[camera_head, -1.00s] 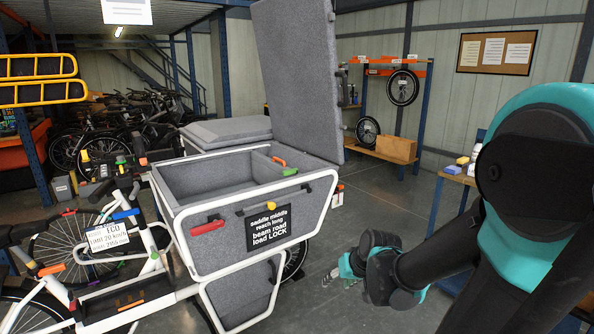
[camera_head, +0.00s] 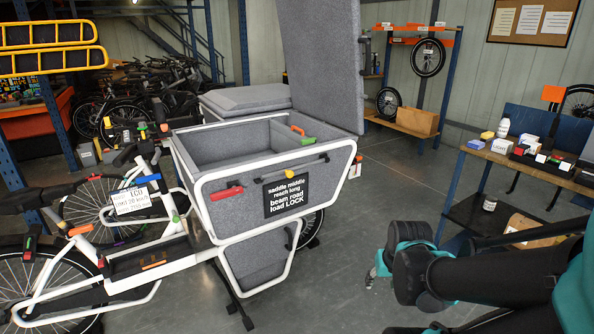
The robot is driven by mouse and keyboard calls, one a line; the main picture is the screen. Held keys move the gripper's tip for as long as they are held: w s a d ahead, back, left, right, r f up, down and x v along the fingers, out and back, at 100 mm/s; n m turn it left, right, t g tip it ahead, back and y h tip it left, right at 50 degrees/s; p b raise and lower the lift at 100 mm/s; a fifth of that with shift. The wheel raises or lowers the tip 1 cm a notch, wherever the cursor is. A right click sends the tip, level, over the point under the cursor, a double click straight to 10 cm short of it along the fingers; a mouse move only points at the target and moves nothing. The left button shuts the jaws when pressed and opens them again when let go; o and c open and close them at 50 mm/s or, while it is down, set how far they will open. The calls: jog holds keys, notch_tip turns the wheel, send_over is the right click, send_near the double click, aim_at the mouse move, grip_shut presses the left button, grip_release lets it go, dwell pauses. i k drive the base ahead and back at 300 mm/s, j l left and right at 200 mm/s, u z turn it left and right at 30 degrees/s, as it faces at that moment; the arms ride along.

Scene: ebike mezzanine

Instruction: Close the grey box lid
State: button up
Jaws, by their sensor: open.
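The grey box (camera_head: 235,204) is the felt-covered cargo box of a white-framed bike, with a black label on its front. Its grey lid (camera_head: 322,68) stands upright at the right rear of the box, wide open, and its top runs out of view. A red handle (camera_head: 226,191) and a yellow-ended bar sit on the front face. Orange and green pieces (camera_head: 303,136) sit near the right inner edge. My gripper (camera_head: 371,277) is low over the floor, right of the box and apart from it. Its fingers are small and partly hidden by my wrist.
A workbench (camera_head: 520,165) with small boxes and bottles stands at the right. A shelf (camera_head: 412,124) with wheels and a cardboard box is at the back. More bikes (camera_head: 120,105) stand at the back left. The floor between box and bench is clear.

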aim_at(322, 41)
jog(key=u, duration=0.25)
jog(key=i+l+u, duration=0.2)
jog(key=l+u, duration=0.2)
jog(key=i+l+u, duration=0.2)
jog(key=l, duration=0.2)
jog(key=k, duration=0.1)
